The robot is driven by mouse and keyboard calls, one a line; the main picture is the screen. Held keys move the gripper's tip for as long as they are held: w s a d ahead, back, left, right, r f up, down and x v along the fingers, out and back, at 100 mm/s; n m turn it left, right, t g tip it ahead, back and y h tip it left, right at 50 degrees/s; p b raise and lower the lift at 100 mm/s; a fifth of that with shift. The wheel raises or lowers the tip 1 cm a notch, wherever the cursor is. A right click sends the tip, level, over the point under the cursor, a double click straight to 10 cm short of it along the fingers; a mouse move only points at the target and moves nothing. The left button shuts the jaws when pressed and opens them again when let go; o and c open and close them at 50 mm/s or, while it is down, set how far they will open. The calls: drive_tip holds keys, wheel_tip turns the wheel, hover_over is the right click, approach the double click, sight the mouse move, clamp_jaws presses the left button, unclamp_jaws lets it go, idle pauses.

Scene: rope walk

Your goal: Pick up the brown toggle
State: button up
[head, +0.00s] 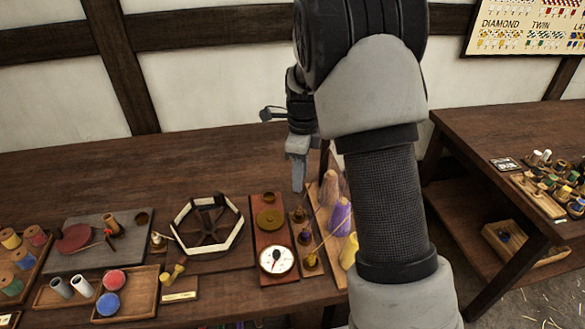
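My gripper (298,187) hangs fingers-down above the back of the table, behind the red-brown board with the dial. It is seen edge-on, so I cannot tell whether its fingers are open or shut. No brown toggle can be told for sure. A small brown cylinder (114,224) on the grey slab (78,258) at the left is one brown piece in view. The slab also bears a dark red disc (74,238). My gripper is well to the right of these and apart from them. My arm hides part of the table's right end.
A white-edged hexagonal frame (176,213) stands mid-table. Right of it are a white dial (276,260) and upright cones, one purple (340,216). In front, a wooden tray (140,303) holds a red and a blue ball. The table's back left is clear.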

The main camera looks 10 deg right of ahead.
sight(299, 209)
drive_tip(key=shift+m, duration=0.5)
drive_tip(key=f+b, duration=0.2)
drive_tip(key=f, duration=0.2)
drive_tip(key=f+b, duration=0.3)
drive_tip(key=f, duration=0.2)
drive_tip(key=f+b, duration=0.2)
drive_tip(key=f, duration=0.2)
drive_tip(key=shift+w+f, duration=0.15)
drive_tip(key=shift+w, duration=0.2)
drive_tip(key=c, duration=0.8)
drive_tip(key=shift+o, duration=0.2)
drive_tip(key=shift+r+p, duration=2.95)
drive_tip(key=shift+r, duration=1.05)
